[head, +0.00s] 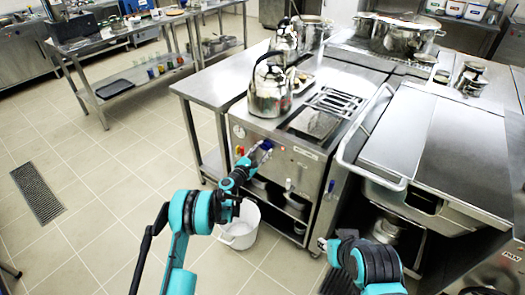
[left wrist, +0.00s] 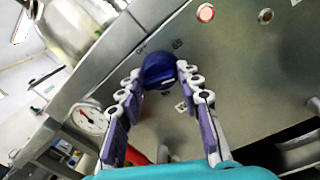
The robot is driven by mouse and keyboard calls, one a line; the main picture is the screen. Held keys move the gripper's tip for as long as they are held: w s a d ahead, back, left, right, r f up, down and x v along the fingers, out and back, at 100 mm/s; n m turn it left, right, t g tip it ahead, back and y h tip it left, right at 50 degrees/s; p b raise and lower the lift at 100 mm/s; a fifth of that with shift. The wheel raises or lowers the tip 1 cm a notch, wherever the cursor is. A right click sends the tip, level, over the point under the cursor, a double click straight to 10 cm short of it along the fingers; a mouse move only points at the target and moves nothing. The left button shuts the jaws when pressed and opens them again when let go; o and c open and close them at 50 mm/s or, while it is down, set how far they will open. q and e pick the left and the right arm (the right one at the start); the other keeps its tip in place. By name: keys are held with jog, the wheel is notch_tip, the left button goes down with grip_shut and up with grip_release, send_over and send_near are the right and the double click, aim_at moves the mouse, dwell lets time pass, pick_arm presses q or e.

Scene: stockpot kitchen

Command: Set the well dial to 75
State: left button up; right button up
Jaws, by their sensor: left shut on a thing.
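The well dial is a dark blue round knob (left wrist: 158,70) on the steel front panel in the left wrist view. Small printed marks stand around it on the panel; I cannot read them or the dial's setting surely. My left gripper (left wrist: 160,76) has its two fingers on either side of the knob and is shut on it. In the head view my left gripper (head: 262,150) reaches the upper front panel (head: 300,165) and hides most of the dial. My right arm shows at the lower right of the head view, but its gripper cannot be made out.
A round gauge (left wrist: 88,120) and a lit red lamp (left wrist: 205,12) are on the panel near the dial. A large steel kettle (head: 270,92) stands on the counter above. A white bucket (head: 240,226) is on the floor below.

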pick_arm(q)
jog(key=m, duration=0.6)
jog(key=shift+d+f+m+h, duration=0.1)
jog(key=shift+m+h, duration=0.2)
jog(key=shift+s, duration=0.1)
dwell(0.3)
jog(key=o, duration=1.1)
jog(key=shift+o, duration=0.2)
jog(key=r+v, duration=0.1)
jog(key=v, duration=1.1)
jog(key=shift+f, duration=0.4)
